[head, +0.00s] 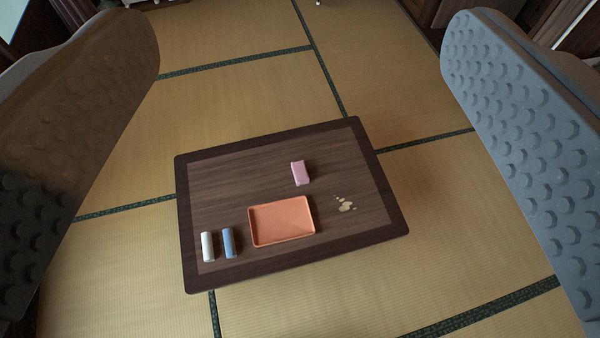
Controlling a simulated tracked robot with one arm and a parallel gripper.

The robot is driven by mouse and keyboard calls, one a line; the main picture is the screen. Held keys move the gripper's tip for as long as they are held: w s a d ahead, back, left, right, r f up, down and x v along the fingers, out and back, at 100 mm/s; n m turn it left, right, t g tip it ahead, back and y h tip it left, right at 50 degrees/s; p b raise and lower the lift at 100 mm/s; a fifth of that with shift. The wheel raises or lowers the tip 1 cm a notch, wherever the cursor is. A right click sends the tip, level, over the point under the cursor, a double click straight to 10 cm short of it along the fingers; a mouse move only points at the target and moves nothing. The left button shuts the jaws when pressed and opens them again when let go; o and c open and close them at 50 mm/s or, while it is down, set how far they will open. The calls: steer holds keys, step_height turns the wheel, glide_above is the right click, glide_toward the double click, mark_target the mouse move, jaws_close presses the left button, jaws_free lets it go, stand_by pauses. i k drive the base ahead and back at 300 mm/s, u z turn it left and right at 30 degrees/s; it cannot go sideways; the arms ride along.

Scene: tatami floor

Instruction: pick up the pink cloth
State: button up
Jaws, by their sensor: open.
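The pink cloth (300,173) is a small folded block lying on a dark wooden low table (287,277), above and right of the table's middle. My gripper (320,150) is open, with its two grey studded fingers at the left and right edges of the view. The cloth lies between them in the picture, well beyond the fingers and not touched. Nothing is held.
An orange tray (282,221) sits just below the cloth on the table. A white roll (207,246) and a blue roll (229,243) lie at its left. Tatami floor (235,100) around the table is clear. Dark furniture stands along the far edge.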

mark_target(300, 172)
steer(key=u, duration=0.05)
steer(key=k, duration=0.4)
steer(key=u, duration=0.25)
steer(key=i, duration=1.4)
steer(key=z, duration=0.65)
steer(key=i, duration=0.35)
steer(key=z, duration=0.3)
